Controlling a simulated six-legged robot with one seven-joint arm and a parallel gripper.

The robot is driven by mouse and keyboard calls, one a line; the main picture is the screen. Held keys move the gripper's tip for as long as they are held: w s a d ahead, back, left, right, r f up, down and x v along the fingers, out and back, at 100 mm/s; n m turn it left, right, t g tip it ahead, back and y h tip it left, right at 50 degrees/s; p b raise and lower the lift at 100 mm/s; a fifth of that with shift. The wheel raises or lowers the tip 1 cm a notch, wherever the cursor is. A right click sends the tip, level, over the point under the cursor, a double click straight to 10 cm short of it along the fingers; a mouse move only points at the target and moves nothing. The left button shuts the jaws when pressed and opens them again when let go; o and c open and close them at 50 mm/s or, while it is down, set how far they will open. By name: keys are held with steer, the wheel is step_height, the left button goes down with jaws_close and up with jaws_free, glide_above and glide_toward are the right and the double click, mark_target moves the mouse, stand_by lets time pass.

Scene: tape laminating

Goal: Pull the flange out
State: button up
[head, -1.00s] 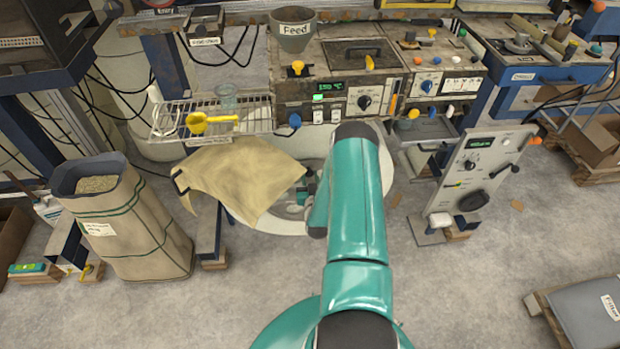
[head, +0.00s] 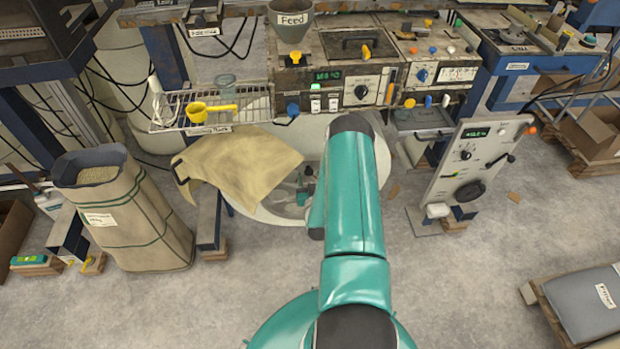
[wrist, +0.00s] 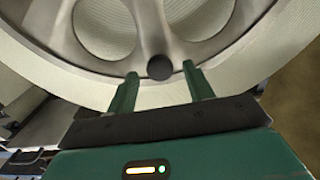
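The flange (wrist: 210,50) is a large pale grey round plate with spokes and openings, filling the top of the wrist view. A dark round knob (wrist: 160,67) stands out from one spoke near its rim. My gripper (wrist: 161,80) is open, with one green finger on each side of the knob. A gap shows between the knob and each fingertip. In the head view the pale round flange (head: 270,214) shows low under the bench, partly covered by a tan sheet (head: 240,165) and my teal arm. My gripper (head: 305,190) shows there only in part, left of the arm.
A wire rack (head: 170,112) with a yellow scoop (head: 210,108) hangs above the sheet. A tilted control panel (head: 470,165) stands to the right. A large sack (head: 130,220) stands at left. A pallet with a grey bag (head: 590,305) lies at lower right.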

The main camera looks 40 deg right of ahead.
steer(key=v, duration=1.3)
steer(key=shift+s+a, duration=0.25)
